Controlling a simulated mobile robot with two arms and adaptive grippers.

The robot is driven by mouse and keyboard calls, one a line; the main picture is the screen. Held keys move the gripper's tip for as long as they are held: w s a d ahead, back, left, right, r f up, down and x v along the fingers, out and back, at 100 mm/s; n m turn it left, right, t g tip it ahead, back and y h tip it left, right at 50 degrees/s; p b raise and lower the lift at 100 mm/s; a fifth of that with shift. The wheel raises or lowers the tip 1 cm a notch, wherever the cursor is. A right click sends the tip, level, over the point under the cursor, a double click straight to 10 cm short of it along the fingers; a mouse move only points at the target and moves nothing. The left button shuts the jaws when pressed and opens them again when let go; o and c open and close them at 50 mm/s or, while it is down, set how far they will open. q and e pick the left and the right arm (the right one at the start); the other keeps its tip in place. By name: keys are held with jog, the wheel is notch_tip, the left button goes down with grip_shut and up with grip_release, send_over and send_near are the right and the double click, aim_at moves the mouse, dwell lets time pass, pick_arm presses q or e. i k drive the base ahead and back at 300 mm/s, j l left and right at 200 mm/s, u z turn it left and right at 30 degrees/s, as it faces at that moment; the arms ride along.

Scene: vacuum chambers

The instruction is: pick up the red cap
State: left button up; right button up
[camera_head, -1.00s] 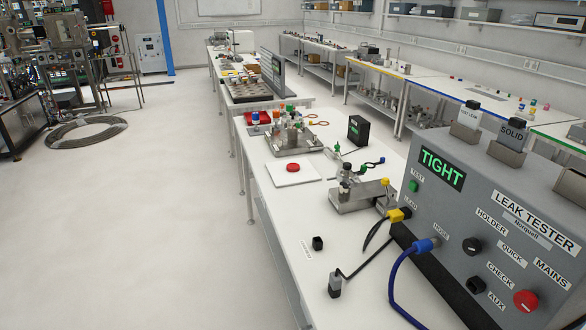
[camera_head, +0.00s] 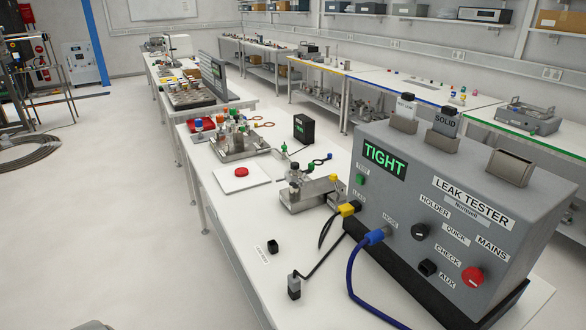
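A round red cap (camera_head: 241,172) lies flat on a white square sheet (camera_head: 240,184) on the long white bench (camera_head: 228,220). The cap is apart from the metal fixture (camera_head: 228,152) behind it, and nothing covers it. Neither of my grippers can be made out in the head view. A small grey shape shows at the bottom left edge, too cut off to tell what it is.
A grey leak tester (camera_head: 400,210) reading TIGHT fills the bench's near right. Its blue hose (camera_head: 352,270) and black cables run over the front. A metal block with valves (camera_head: 305,190) stands right of the sheet. The floor (camera_head: 90,230) to the left is clear.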

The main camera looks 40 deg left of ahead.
aim_at(240, 171)
jog(key=j+z, duration=0.2)
jog(key=j, duration=0.25)
jog(key=j+z, duration=0.25)
jog(key=j, duration=0.2)
jog(key=k+j+z, duration=0.2)
jog(key=j, duration=0.2)
jog(key=j+z, duration=0.2)
jog(key=j, duration=0.25)
jog(key=k+j+z, duration=0.25)
jog(key=j, duration=0.15)
jog(key=i, duration=0.1)
